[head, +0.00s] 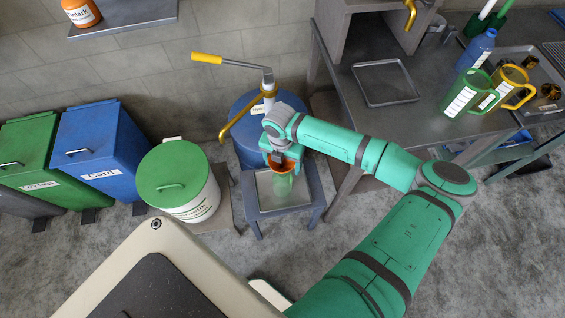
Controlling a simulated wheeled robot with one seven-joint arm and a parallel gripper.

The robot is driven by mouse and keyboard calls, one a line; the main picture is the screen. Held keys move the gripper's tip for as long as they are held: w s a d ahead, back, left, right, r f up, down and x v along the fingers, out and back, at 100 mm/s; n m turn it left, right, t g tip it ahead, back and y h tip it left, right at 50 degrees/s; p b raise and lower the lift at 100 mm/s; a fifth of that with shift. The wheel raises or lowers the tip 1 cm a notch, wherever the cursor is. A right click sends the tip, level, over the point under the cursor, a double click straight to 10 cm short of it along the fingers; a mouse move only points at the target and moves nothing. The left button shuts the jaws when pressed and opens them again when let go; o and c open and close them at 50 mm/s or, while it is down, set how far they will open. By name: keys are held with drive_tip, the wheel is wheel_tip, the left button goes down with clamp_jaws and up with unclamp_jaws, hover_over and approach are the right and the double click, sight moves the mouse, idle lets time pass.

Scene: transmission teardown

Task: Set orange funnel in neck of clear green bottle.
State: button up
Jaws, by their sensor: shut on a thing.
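The orange funnel (285,165) is under my gripper (281,162), which is shut on it and hides its upper part. The clear green bottle (284,187) stands on a grey tray (264,202) on a low blue-grey stand. The funnel is directly over the bottle's top in the head view. My gripper covers the bottle's neck, so I cannot tell whether the funnel's spout is inside it or just above.
A blue drum (244,152) with a yellow-handled pump (207,58) stands right behind the stand. A green-lidded white bin (177,180) is to the left. A workbench (428,133) with measuring jugs and a tray is to the right.

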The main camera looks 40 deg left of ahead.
drive_tip(key=shift+f, duration=2.3)
idle(2.3)
drive_tip(key=o, duration=1.2)
drive_tip(key=shift+r, duration=3.5)
